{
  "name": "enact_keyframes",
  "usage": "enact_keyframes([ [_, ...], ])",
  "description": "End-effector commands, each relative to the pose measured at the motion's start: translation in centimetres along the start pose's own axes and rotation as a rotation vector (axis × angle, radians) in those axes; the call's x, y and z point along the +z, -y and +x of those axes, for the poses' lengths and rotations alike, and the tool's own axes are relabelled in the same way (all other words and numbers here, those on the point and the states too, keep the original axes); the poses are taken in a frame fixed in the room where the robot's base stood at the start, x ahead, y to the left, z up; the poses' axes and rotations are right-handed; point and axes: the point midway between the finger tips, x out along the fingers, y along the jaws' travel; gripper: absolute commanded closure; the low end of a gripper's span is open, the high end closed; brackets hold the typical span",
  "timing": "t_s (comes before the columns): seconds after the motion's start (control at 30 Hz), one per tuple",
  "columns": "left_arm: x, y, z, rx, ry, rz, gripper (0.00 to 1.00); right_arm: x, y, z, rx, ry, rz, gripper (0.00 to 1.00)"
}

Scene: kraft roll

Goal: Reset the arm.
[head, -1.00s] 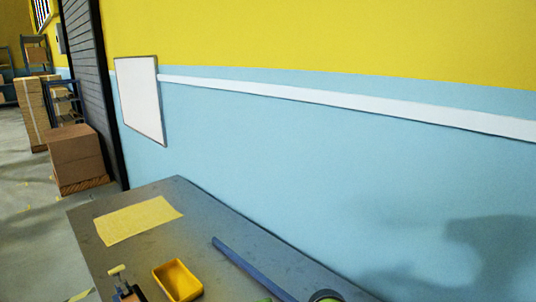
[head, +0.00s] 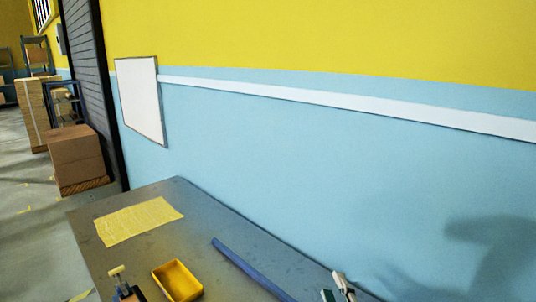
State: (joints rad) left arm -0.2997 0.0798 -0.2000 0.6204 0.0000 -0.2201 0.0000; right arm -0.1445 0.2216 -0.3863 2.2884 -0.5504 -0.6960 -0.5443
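My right gripper (head: 342,286) shows only in part at the bottom edge of the head view, over the near right side of the grey table (head: 85,232). A pale and dark finger-like part is visible, with a small dark green piece (head: 327,296) beside it; I cannot tell what that piece is. The rest of the gripper is cut off by the frame, so its opening is unclear. My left gripper is not in view.
On the table are a yellow sheet (head: 138,220), a yellow tray (head: 177,281), a long blue bar (head: 248,268) and a small tool with a tan knob (head: 117,270). A blue and yellow wall runs behind. Cardboard boxes (head: 75,155) stand on the floor at left.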

Motion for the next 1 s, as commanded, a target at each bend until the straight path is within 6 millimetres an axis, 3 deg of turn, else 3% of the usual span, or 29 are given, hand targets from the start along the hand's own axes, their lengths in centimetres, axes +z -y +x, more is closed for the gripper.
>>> enact_keyframes([
  [0.03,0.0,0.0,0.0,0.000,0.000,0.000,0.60,2.4,2.1,-1.0,-0.075,0.077,0.096,0.72],
  [0.1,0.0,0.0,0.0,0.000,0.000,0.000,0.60,5.2,5.0,-2.7,-0.172,0.185,0.227,0.72],
  [0.3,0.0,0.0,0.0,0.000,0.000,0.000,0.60,11.2,13.0,-9.9,-0.425,0.503,0.556,0.72],
  [0.5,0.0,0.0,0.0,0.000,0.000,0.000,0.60,13.7,18.5,-18.2,-0.615,0.787,0.787,0.72],
  [0.7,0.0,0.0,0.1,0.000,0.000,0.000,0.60,14.4,22.0,-25.5,-0.753,1.025,0.932,0.72],
  [1.0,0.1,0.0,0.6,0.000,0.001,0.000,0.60,18.0,30.7,-23.0,-0.773,1.039,0.911,0.72],
])
